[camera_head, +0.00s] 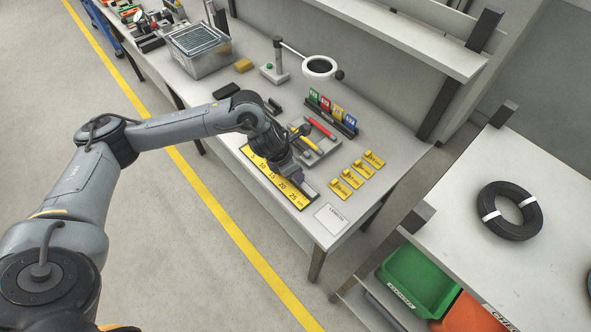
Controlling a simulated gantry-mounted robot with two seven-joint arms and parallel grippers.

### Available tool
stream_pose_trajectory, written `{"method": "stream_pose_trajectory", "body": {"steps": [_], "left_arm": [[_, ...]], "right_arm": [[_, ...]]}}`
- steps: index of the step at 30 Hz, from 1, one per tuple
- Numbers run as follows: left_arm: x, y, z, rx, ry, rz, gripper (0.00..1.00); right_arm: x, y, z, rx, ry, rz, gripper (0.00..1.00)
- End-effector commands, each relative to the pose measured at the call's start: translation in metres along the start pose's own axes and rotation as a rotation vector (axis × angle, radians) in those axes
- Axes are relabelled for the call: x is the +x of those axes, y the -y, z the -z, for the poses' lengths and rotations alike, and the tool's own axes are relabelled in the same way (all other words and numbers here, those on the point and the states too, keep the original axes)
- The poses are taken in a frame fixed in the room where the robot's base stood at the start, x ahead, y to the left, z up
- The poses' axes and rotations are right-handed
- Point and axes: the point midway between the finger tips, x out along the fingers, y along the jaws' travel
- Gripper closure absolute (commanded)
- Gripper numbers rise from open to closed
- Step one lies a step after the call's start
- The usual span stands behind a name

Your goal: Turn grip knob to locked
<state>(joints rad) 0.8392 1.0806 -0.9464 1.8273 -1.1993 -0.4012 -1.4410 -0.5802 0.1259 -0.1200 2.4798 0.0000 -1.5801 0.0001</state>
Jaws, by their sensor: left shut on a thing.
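My left arm reaches in from the left over the workbench. My left gripper (294,172) points down at the inner edge of a yellow measuring scale (268,173) marked 5 to 25. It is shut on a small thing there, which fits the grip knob. The gripper and wrist hide the knob, so I cannot tell its shape or which way it is turned. My right gripper is out of view.
Behind the gripper is a grey tray (327,149) with red- and yellow-handled tools. Several yellow tags (352,178) and a white card (331,219) lie to the right. A magnifier lamp (320,67) stands behind. A side table (470,235) holds a black cable coil (510,236).

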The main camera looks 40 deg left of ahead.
Motion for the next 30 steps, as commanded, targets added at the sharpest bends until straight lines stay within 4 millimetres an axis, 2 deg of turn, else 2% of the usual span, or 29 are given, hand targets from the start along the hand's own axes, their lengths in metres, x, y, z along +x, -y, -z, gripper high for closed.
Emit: {"method": "stream_pose_trajectory", "body": {"steps": [8,9,14,30], "left_arm": [[0.0001,-0.0001,0.0005,0.000,-0.002,0.000,1.00],[0.0001,-0.0001,0.0005,0.000,-0.001,0.000,0.72],[0.0002,-0.0006,0.0005,-0.001,-0.001,-0.001,0.50],[-0.0030,-0.0031,-0.0003,-0.004,-0.001,-0.007,0.50]], "right_arm": [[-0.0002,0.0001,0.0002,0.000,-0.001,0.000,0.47],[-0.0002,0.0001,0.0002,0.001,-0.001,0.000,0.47],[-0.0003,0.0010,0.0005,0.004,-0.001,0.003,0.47],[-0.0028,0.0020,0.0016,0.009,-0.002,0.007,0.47]]}}
